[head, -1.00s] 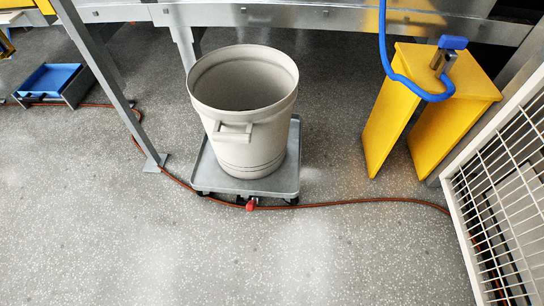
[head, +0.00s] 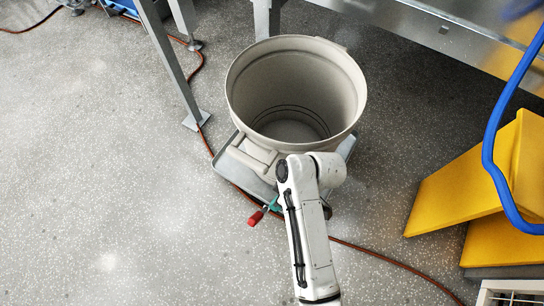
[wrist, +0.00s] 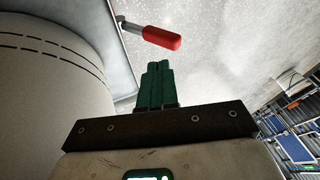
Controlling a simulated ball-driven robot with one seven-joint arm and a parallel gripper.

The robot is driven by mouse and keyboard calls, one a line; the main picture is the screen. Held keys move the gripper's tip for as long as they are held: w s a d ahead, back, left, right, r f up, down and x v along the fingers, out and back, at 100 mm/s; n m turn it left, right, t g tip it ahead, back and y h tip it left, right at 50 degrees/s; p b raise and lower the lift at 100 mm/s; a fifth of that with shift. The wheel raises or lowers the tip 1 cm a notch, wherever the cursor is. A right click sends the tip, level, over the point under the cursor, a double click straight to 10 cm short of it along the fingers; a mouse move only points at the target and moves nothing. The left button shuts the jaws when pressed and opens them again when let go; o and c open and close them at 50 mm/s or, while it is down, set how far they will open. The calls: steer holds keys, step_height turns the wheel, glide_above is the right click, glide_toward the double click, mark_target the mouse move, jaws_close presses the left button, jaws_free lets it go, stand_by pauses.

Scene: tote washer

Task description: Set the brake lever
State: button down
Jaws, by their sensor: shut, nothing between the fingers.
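The brake lever has a red grip (head: 256,217) and juts out from the front edge of the grey dolly (head: 232,171). In the wrist view its red grip (wrist: 163,38) lies just beyond my fingertips, on a metal stem that runs to the dolly edge (wrist: 116,50). My gripper (wrist: 156,66) has green fingers pressed together with nothing between them. There is a visible gap between fingertips and grip in the wrist view. In the head view my gripper (head: 274,204) is mostly hidden by my arm, with a bit of green showing right beside the lever.
A large beige bin (head: 262,95) stands on the dolly; its wall (wrist: 45,90) fills the left of the wrist view. An orange-brown cable (head: 372,255) runs along the floor under the dolly. A metal post (head: 172,65) stands left, yellow panels (head: 475,180) right. Floor at front left is clear.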

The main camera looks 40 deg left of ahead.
mark_target(259, 218)
steer(key=b+x, duration=0.4)
steer(key=x, duration=0.5)
steer(key=shift+s+f+b, duration=0.1)
steer(key=shift+b, duration=0.3)
steer(key=shift+s, duration=0.1)
